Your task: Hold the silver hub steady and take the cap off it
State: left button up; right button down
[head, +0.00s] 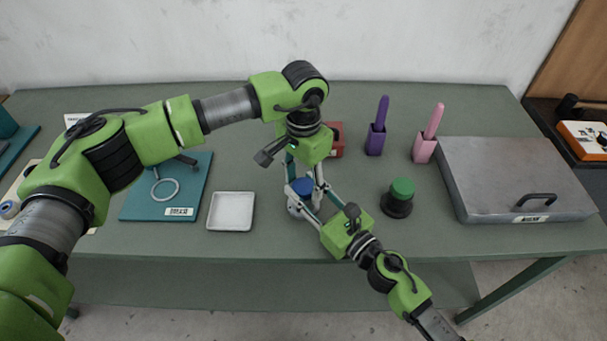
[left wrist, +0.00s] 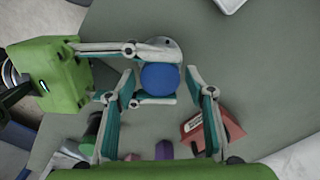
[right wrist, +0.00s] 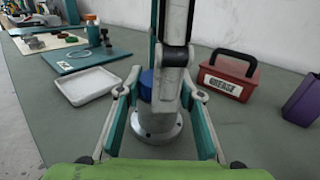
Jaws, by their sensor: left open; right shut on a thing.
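The silver hub (right wrist: 156,126) stands upright on the table with the blue cap (left wrist: 160,79) on top; in the head view both are partly hidden by my grippers. My right gripper (right wrist: 157,88) comes in low from the side and is shut on the hub, one finger on each side. My left gripper (left wrist: 163,72) points down from above. Its fingers are open on either side of the blue cap, with a gap visible. In the right wrist view one left finger stands in front of the cap (right wrist: 146,80) and hub.
A white tray (head: 231,212) lies left of the hub, with a teal mat (head: 140,205) beyond it. A red grease box (right wrist: 227,82) stands behind. A dark hub with a green cap (head: 402,187) stands to the right, before a large metal case (head: 510,170).

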jog(key=shift+f, duration=0.15)
pick_arm(q)
jog(key=c, duration=1.1)
jog(key=o, duration=1.2)
notch_tip(320, 180, up, 8)
jog(key=shift+f, duration=0.15)
jog(key=shift+c, duration=0.5)
jog(key=shift+f, duration=3.85)
